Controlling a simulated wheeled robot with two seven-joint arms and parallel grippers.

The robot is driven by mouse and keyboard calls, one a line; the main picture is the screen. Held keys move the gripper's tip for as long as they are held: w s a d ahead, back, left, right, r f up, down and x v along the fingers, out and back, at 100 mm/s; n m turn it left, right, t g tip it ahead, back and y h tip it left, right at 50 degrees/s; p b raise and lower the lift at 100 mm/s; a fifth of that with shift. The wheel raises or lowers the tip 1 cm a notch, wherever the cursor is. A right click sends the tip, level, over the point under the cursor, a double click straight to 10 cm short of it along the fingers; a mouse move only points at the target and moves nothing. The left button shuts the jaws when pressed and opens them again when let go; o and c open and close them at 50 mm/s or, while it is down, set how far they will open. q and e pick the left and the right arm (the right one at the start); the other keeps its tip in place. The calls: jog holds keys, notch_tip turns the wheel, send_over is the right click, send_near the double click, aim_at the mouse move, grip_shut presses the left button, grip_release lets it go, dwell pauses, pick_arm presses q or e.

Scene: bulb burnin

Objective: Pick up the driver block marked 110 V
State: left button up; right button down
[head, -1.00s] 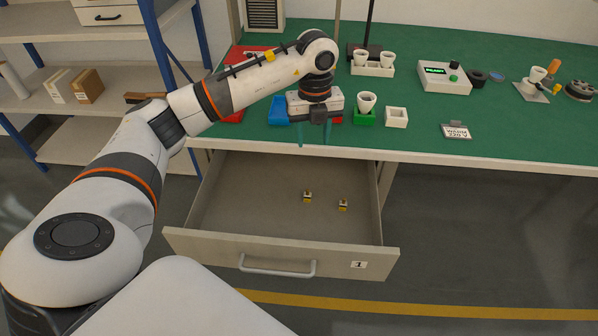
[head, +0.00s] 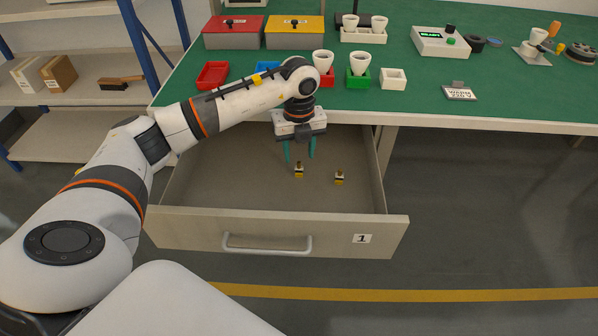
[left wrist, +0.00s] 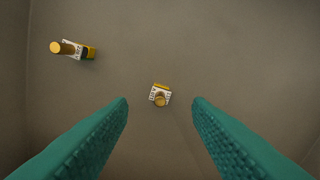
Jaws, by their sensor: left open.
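Two small driver blocks, white and yellow with a brass-coloured round end, lie apart on the floor of the open drawer (head: 225,185). The left one (head: 299,171) is just below my left gripper (head: 299,158) in the head view; the other (head: 339,178) is to its right. My left gripper is open and empty, pointing down into the drawer. In the left wrist view one block (left wrist: 160,95) shows centred beyond the gap between the teal fingers (left wrist: 160,105), and the other (left wrist: 74,50) is at upper left. Their markings are too small to read. My right gripper is not in view.
The drawer front (head: 285,233) carries a handle and a label "1". The green bench (head: 430,75) above holds red (head: 212,75), blue and green trays, cups and a tester box (head: 440,41). The drawer's left part is empty.

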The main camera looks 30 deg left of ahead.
aim_at(299, 162)
pick_arm(q)
notch_tip(299, 162, down, 4)
jog(key=shift+f+b, duration=0.2)
jog(key=shift+b, duration=0.25)
jog(key=shift+f, duration=0.55)
grip_shut()
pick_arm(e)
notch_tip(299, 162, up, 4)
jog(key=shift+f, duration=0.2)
